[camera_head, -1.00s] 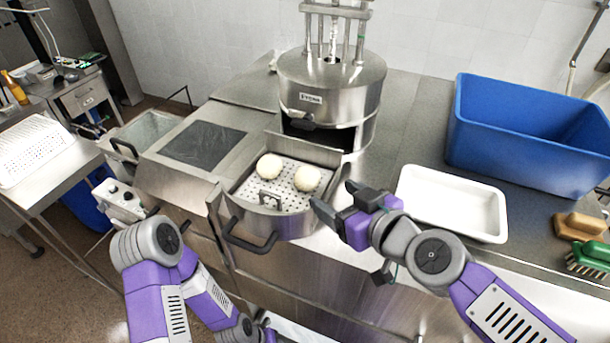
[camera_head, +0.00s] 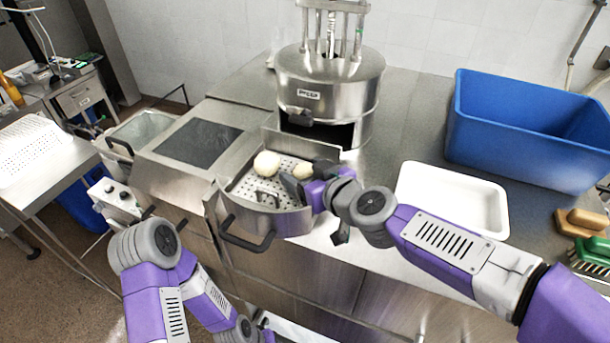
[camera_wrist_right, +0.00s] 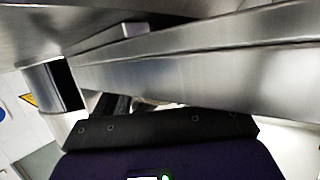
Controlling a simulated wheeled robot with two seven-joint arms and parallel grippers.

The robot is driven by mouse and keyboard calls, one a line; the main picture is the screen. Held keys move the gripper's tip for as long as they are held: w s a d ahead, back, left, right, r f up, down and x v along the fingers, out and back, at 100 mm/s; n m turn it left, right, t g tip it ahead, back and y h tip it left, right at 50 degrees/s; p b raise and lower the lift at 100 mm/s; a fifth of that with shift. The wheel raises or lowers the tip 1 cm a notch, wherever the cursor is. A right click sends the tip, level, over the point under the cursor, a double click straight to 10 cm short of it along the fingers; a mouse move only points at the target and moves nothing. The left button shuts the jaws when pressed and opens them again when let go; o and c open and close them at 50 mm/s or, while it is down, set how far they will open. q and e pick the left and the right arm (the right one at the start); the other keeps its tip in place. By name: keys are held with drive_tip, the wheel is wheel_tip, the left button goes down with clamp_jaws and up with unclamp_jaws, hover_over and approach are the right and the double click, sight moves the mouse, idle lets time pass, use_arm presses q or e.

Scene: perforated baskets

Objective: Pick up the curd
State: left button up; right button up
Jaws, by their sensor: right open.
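Two round white curds sit on the perforated metal tray (camera_head: 240,187) of the steel drawer. The left curd (camera_head: 266,164) shows fully. The right curd (camera_head: 303,171) is partly hidden by my right gripper (camera_head: 301,174). That gripper is open, with its dark fingers close to the right curd; I cannot tell if they touch it. The right wrist view shows mostly blurred steel surfaces and the dark gripper edge, with no clear curd. My left arm is at lower left; small dark tips (camera_head: 165,217) show above its wrist, their opening unclear.
The drawer's steel rim and black handle (camera_head: 247,240) lie in front of the tray. A steel round machine (camera_head: 330,90) stands behind. A white tray (camera_head: 455,170) and a blue crate (camera_head: 480,150) are at right, with brushes (camera_head: 580,225) near the edge.

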sight(307, 169)
drive_tip(key=c, duration=0.7)
drive_tip(key=shift+r, duration=0.15)
drive_tip(key=shift+c, duration=0.2)
wheel_tip(307, 169, up, 3)
drive_tip(key=p, duration=0.3)
drive_tip(key=shift+r+p, duration=0.2)
drive_tip(key=shift+p, duration=0.2)
drive_tip(key=shift+s+d+r, duration=0.1)
drive_tip(key=shift+s+d, duration=0.05)
drive_tip(key=shift+s, duration=0.05)
drive_tip(key=s+d+b, duration=0.2)
drive_tip(key=s+d, duration=0.7)
drive_tip(key=s, duration=0.5)
drive_tip(key=shift+s+d+f+b, duration=0.2)
drive_tip(key=shift+s+d+b, duration=0.1)
drive_tip(key=shift+d+b, duration=0.05)
